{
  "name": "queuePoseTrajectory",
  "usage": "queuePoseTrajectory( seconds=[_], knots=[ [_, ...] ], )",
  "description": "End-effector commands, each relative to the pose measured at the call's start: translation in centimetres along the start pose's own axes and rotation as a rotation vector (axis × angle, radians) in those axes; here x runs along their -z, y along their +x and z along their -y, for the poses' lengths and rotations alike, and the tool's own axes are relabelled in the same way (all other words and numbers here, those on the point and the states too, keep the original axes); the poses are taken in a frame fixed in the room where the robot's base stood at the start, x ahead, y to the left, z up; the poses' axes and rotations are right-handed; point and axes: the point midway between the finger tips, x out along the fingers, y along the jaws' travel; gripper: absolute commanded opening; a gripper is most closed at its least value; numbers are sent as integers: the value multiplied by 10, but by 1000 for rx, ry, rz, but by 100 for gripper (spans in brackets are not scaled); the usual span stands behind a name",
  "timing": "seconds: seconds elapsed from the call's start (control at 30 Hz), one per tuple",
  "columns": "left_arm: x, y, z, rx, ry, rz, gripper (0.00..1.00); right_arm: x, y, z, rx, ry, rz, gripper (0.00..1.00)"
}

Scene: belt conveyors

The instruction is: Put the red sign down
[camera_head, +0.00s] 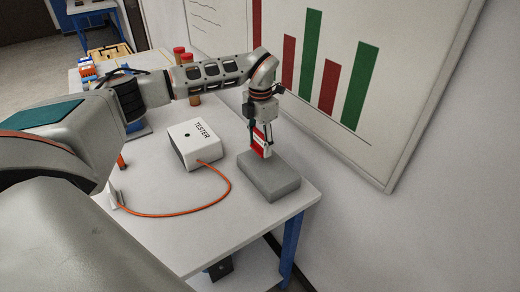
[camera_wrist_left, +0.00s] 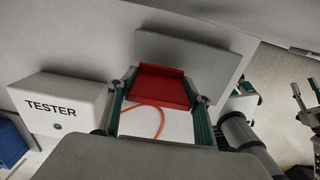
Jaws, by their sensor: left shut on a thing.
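The red sign (camera_head: 259,150), with some white on it, is in my left gripper (camera_head: 260,132), over the far part of a grey block (camera_head: 270,182) near the table's right end. The left gripper is shut on the sign and points down. In the left wrist view the red sign (camera_wrist_left: 160,86) lies between the two fingers (camera_wrist_left: 160,112), with the grey block (camera_wrist_left: 190,58) beyond it. I cannot tell whether the sign touches the block. A jaw-like part (camera_wrist_left: 305,112) shows at the right edge of the wrist view; it may be my right gripper, its state unclear.
A white tester box (camera_head: 194,146) stands left of the block, with an orange cable (camera_head: 222,201) looping over the white table (camera_head: 160,232). Red-capped jars (camera_head: 181,56) stand farther back. A chart board (camera_head: 335,75) hangs on the wall behind. The table edge is close to the block.

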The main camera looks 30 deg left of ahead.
Motion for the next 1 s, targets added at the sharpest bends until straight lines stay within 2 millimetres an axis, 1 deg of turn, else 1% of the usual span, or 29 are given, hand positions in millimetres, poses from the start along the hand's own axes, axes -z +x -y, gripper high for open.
queuePoseTrajectory(
  seconds=[0.03,0.1,0.2,0.57,0.6,0.63,1.0],
  knots=[
    [1,8,1,2,0,-4,31,0,0,0,-1,1,1,40],
    [1,18,1,1,1,-5,31,0,-1,-1,-2,2,3,40],
    [0,29,1,0,0,-2,31,-1,-1,-2,-4,3,6,40],
    [0,33,0,0,0,-2,31,-3,-1,-2,-7,8,10,40],
    [0,32,0,0,0,-1,60,-3,-1,-2,-7,8,10,40],
    [0,32,0,0,0,-2,66,-3,-1,-2,-6,8,10,40],
    [0,30,0,0,1,-1,66,-4,-2,0,0,0,11,40]
  ],
)
